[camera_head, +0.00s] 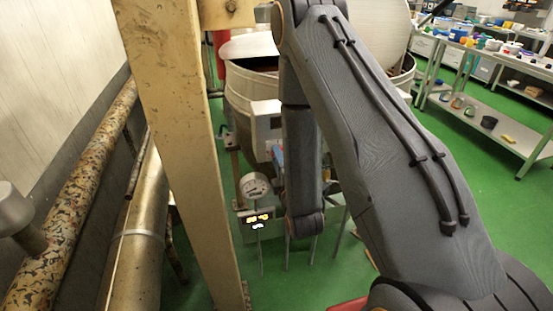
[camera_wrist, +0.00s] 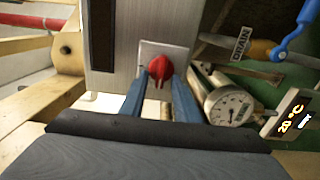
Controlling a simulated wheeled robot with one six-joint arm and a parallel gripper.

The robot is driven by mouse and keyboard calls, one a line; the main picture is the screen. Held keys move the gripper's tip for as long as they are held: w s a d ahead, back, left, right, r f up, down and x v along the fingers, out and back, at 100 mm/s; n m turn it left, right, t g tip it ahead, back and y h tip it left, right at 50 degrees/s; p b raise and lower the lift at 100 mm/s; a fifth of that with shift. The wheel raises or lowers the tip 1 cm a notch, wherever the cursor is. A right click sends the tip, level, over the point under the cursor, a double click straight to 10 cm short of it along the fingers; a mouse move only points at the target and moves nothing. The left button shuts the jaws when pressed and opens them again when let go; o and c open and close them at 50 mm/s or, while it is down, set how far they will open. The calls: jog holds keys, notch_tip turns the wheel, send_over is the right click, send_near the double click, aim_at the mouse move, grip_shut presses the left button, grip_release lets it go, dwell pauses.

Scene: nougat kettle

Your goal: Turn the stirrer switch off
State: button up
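In the wrist view a red rotary knob (camera_wrist: 160,70) sits on a pale square plate on a grey metal box (camera_wrist: 118,50). It looks like the stirrer switch, but I see no readable label on it. My gripper (camera_wrist: 158,82) has its two blue fingers apart, pointing at the knob. The fingertips lie to either side of the knob's lower part, with gaps showing; I cannot tell whether they touch it. In the head view my arm hides the knob and most of my gripper.
The kettle (camera_head: 240,92) stands behind my arm. A dial gauge (camera_head: 254,186) and lit display (camera_head: 257,217) are left of my forearm. A beige post (camera_head: 180,130) and pipes (camera_head: 140,230) crowd the left. The wrist view shows a blue-handled DRAIN valve (camera_wrist: 290,40) at right.

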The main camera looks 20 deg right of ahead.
jog(key=s+b, duration=0.2)
jog(key=s, duration=0.5)
jog(key=shift+s, duration=0.25)
jog(key=shift+w, duration=0.15)
jog(key=s+r+m+g, duration=0.2)
jog(key=s+m+g, duration=0.6)
jog(key=m, duration=0.1)
jog(key=s+d+r+m+g, duration=0.1)
jog(key=s+r+m+g, duration=0.2)
jog(key=s+m+g, duration=0.6)
jog(key=shift+d, duration=0.1)
dwell(0.5)
